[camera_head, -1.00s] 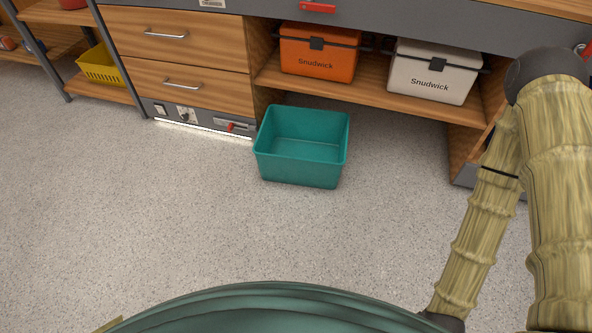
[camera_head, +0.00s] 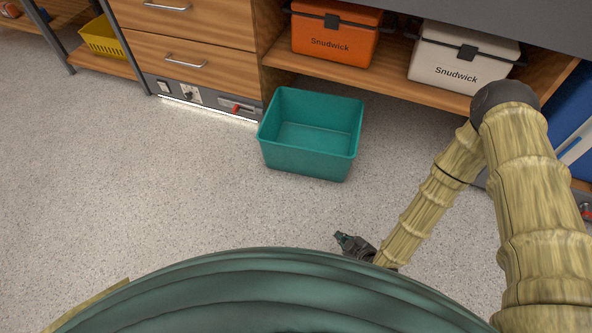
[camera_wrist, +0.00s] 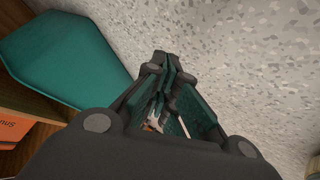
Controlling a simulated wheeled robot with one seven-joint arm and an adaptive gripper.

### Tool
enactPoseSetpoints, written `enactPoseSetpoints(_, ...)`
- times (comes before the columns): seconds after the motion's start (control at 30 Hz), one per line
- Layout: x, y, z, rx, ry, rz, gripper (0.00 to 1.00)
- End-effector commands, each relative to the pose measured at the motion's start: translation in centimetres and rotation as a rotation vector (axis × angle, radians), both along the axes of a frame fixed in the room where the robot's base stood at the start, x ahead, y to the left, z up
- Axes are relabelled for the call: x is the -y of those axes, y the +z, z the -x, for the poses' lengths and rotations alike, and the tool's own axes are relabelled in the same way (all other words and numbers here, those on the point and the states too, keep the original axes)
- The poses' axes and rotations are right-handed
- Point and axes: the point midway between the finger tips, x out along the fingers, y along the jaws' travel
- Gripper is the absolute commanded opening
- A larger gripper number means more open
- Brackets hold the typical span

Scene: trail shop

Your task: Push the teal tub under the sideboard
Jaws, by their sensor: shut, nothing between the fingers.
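The teal tub (camera_head: 312,150) is an open, empty rectangular box standing upright on the floor in the head view. Its far side is at the front of the sideboard (camera_head: 190,58), by the opening below the shelf. My gripper (camera_head: 340,238) is low over the floor on the near side of the tub, apart from it, with its fingers shut and empty. In the wrist view the shut fingers (camera_wrist: 166,62) point over bare floor, and the tub (camera_wrist: 65,55) shows at the upper left.
An orange box (camera_head: 333,35) and a white box (camera_head: 462,55) stand on the sideboard's shelf (camera_head: 400,79) above the opening. A yellow basket (camera_head: 101,38) sits on a low rack at the left. The speckled floor (camera_head: 150,190) is clear.

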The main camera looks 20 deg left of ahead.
Motion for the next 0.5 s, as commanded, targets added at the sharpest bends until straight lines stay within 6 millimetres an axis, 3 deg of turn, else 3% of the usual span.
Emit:
enactPoseSetpoints(0.1, -4.3, -0.7, -2.7, 0.231, 0.145, 0.01, 0.0)
enactPoseSetpoints(0.3, -10.6, 0.0, -6.3, 0.644, 0.315, 0.067, 0.0)
enactPoseSetpoints(0.5, -14.6, 1.3, -8.6, 0.978, 0.379, 0.155, 0.0)
